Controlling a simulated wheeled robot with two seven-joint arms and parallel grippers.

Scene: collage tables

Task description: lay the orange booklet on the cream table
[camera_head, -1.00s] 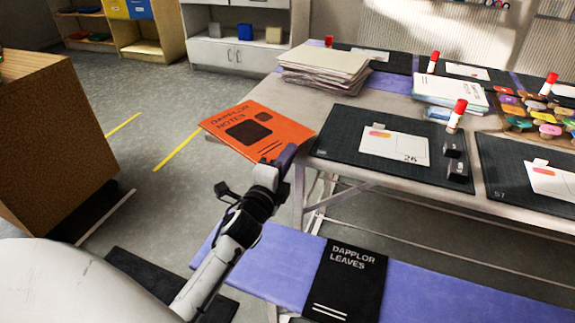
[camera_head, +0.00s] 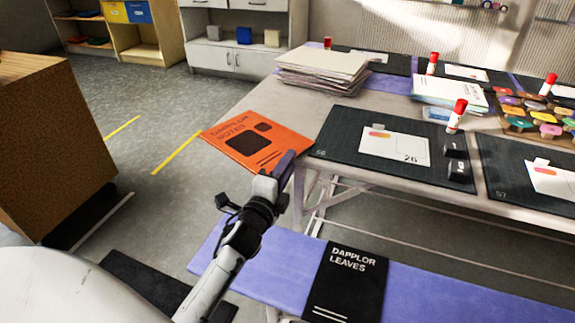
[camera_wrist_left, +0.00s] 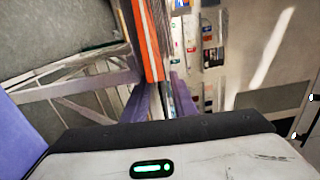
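The orange booklet (camera_head: 250,143), titled "Dapplor Notes", lies nearly flat at the left front corner of the pale cream table (camera_head: 318,97). Its left part seems to reach past the table edge. My left gripper (camera_head: 288,160) is at the booklet's near right edge, low by the table's front edge. In the left wrist view the booklet (camera_wrist_left: 148,40) shows edge-on, close against the table edge. The two purple fingers (camera_wrist_left: 163,100) stand apart with a gap between them, the booklet's near edge at their tips. Whether they touch it is unclear. My right gripper is not in view.
A dark cutting mat (camera_head: 340,133) with a card lies right of the booklet, and a paper stack (camera_head: 322,70) stands behind. A purple bench (camera_head: 435,290) with a black booklet (camera_head: 345,285) is below in front. A brown cabinet (camera_head: 50,150) stands left across open floor.

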